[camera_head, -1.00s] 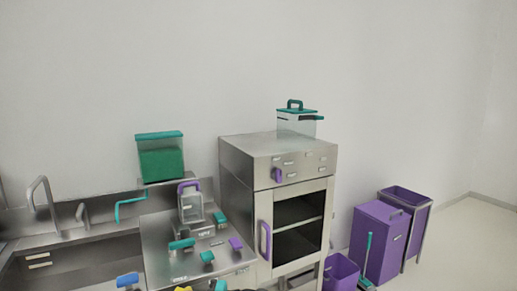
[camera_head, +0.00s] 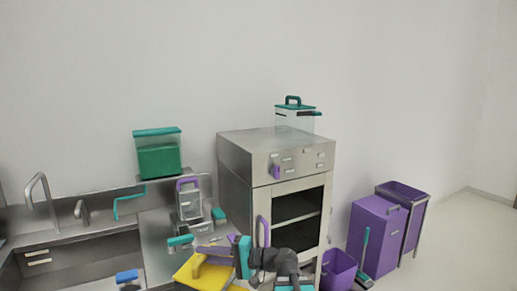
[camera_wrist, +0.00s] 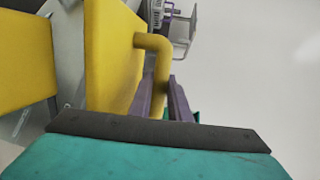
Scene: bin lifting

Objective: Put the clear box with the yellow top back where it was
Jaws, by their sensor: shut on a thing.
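The yellow top (camera_head: 190,275) shows at the bottom of the head view, low in front of the counter. Its clear box body cannot be made out there. In the wrist view the yellow top (camera_wrist: 108,60) stands tilted on its side in the picture, with a bent yellow handle (camera_wrist: 154,42). My gripper (camera_wrist: 163,92) has its two purple fingers closed around the end of that handle. In the head view my gripper (camera_head: 215,252) reaches in from the right over the yellow top. The fingertips are partly hidden.
A green-lidded container (camera_head: 158,155) stands on the back ledge. A steel oven cabinet (camera_head: 234,190) carries a teal-lidded clear box (camera_head: 294,122). Purple bins (camera_head: 376,238) stand at the right.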

